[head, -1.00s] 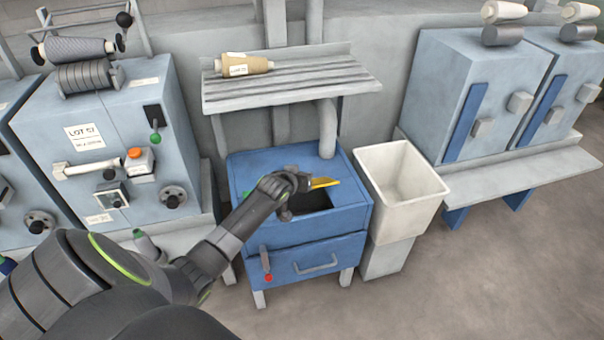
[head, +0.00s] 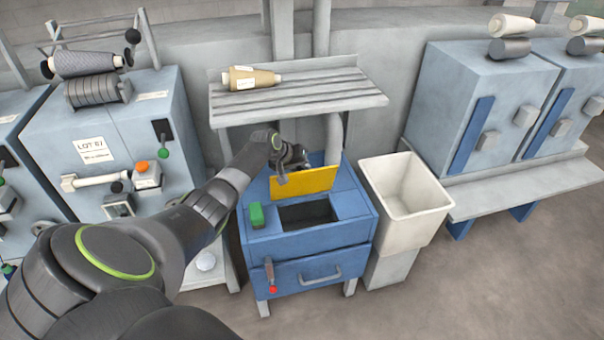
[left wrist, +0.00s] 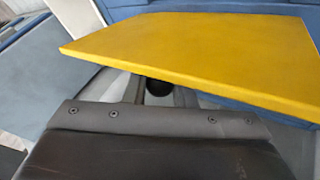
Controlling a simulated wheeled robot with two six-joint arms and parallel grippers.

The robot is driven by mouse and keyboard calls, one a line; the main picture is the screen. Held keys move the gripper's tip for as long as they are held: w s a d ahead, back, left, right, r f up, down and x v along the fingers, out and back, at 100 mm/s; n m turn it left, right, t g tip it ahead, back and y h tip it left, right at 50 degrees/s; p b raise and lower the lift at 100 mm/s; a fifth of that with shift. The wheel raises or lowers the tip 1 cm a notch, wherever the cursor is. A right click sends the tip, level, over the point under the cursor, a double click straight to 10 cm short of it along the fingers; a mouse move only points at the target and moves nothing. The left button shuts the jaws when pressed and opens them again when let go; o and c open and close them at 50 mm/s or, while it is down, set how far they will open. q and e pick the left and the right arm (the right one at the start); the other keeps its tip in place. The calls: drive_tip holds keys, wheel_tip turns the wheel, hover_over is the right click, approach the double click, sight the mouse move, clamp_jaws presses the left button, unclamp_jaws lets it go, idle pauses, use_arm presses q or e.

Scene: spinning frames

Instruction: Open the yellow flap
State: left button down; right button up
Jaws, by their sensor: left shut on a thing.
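The yellow flap (head: 304,183) stands raised, close to upright, at the back edge of a dark rectangular opening (head: 308,213) in the top of the blue cabinet (head: 262,240). My left gripper (head: 284,172) is at the flap's upper left edge. It is shut on the flap; the fingertips are partly hidden in the head view. In the left wrist view the flap (left wrist: 200,55) fills the upper middle as a broad yellow plate, and the grip itself is not clear there. My right gripper is not in view.
A green block (head: 256,215) sits on the cabinet top left of the opening. A white bin (head: 402,187) stands to the right. A slatted shelf (head: 300,98) with a tan yarn cone (head: 250,78) hangs above and behind the flap. Grey-blue machines (head: 480,110) flank the area.

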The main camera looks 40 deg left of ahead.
use_arm(q)
drive_tip(key=shift+w+a, duration=0.35)
drive_tip(key=shift+a, duration=0.05)
drive_tip(key=c, duration=1.3)
unclamp_jaws()
drive_tip(key=shift+o, duration=0.2)
drive_tip(key=shift+s+a+r, duration=0.2)
drive_tip(key=shift+s+r, duration=0.2)
drive_tip(key=shift+r, duration=0.15)
drive_tip(key=p+v, duration=0.1)
drive_tip(key=v, duration=0.5)
